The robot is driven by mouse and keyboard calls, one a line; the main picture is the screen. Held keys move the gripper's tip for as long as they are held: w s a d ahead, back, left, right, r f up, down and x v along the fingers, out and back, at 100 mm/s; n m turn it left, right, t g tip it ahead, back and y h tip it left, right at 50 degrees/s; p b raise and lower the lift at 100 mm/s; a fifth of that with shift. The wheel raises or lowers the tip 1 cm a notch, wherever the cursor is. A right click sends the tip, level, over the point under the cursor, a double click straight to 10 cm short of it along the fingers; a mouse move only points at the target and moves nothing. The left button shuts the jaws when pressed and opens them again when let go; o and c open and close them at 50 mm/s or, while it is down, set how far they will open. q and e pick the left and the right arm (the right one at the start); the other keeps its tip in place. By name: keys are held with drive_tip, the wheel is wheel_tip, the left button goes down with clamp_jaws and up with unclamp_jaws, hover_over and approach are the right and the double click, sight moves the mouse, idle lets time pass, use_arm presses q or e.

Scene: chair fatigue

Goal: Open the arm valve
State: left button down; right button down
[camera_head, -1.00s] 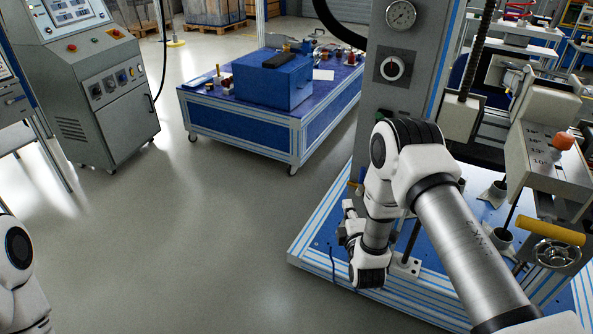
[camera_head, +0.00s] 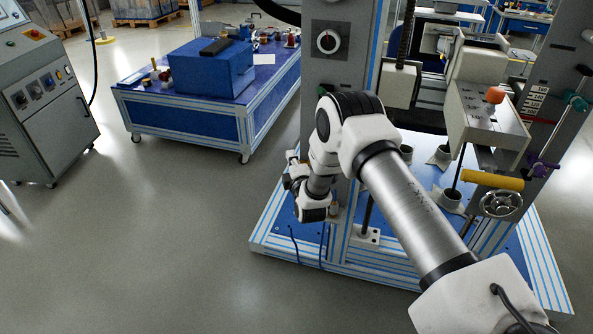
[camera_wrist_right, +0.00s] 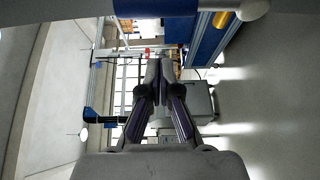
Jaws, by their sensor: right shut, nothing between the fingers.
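On the grey post at the right of the head view are a teal valve handle (camera_head: 578,102) and, lower, a purple valve handle (camera_head: 541,166). I cannot tell which one is the arm valve. My right gripper (camera_head: 293,168) is in front of the test rig's grey column, far left of both handles and partly hidden by its wrist. In the right wrist view its two dark fingers (camera_wrist_right: 154,75) come together at the tips, shut and empty. Neither handle can be made out in that view. My left gripper is out of view.
The rig's blue base (camera_head: 290,225) lies under my right arm. A yellow bar (camera_head: 492,180) and a handwheel (camera_head: 500,204) stand between that arm and the post. A blue trolley (camera_head: 195,120) and a grey console (camera_head: 45,110) stand left. The floor between is clear.

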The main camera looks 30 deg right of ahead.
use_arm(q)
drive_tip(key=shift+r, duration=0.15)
use_arm(e)
drive_tip(key=d, duration=0.1)
drive_tip(key=s+d, duration=0.1)
drive_tip(key=d, duration=0.1)
drive_tip(key=shift+s+d, duration=0.2)
drive_tip(key=shift+s, duration=0.2)
